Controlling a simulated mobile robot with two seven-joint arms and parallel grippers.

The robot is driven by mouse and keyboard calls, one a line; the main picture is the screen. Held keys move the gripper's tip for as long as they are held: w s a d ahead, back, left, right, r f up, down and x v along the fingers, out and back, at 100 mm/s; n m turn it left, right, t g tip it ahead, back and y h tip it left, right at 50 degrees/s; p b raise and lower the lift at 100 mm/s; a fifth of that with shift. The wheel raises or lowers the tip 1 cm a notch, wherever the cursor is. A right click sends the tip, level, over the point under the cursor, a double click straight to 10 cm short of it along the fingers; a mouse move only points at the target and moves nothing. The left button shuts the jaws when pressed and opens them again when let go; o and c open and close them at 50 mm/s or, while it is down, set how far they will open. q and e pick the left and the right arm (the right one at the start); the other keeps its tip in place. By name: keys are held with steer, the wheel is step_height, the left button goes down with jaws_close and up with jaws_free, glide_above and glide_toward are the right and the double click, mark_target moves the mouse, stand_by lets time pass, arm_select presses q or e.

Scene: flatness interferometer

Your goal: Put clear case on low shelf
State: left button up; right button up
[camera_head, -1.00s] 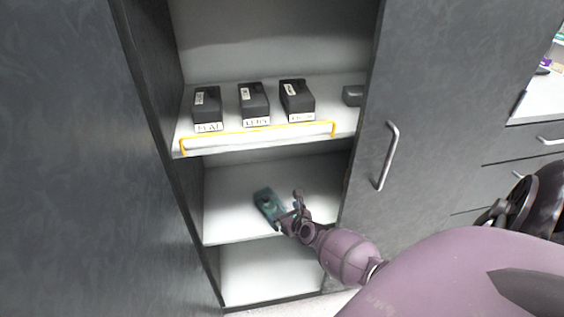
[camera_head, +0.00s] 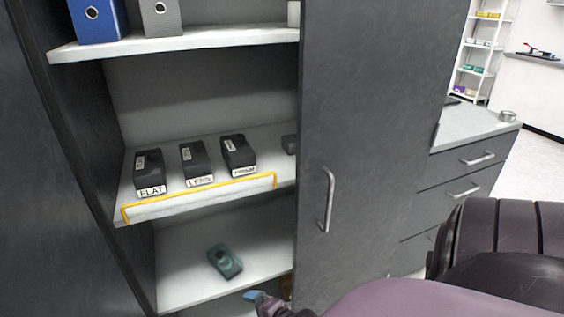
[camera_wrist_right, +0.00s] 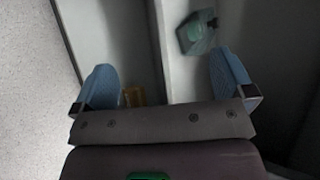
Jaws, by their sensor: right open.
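The clear case (camera_head: 225,262), a teal see-through box with a round dark part inside, lies on the low shelf (camera_head: 180,285) below the shelf with the labelled black boxes. It also shows in the right wrist view (camera_wrist_right: 197,33), beyond the fingers and apart from them. My right gripper (camera_wrist_right: 168,85) is open with nothing between its blue fingertips. In the head view my right gripper (camera_head: 262,300) is low at the bottom edge, in front of and below the low shelf, partly cut off. My left gripper is not in view.
Black boxes labelled FLAT (camera_head: 149,172), LENS (camera_head: 196,163) and a third (camera_head: 239,154) stand on the shelf above, behind a yellow-edged strip (camera_head: 200,198). The grey cabinet door (camera_head: 370,150) is right of the opening. Blue (camera_head: 97,20) and grey (camera_head: 161,18) binders stand on top.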

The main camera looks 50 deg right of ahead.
steer(key=s+a+r+n, duration=0.4)
steer(key=s+n, duration=0.3)
steer(key=n, duration=0.4)
steer(key=s+a+r+n+g, duration=0.1)
steer(key=s+a+r+n, duration=0.3)
steer(key=s+n, duration=0.3)
steer(key=n, duration=0.4)
steer(key=shift+s+r+g, duration=0.2)
steer(key=shift+s+g, duration=0.1)
steer(key=shift+s, duration=0.1)
steer(key=shift+h, duration=0.3)
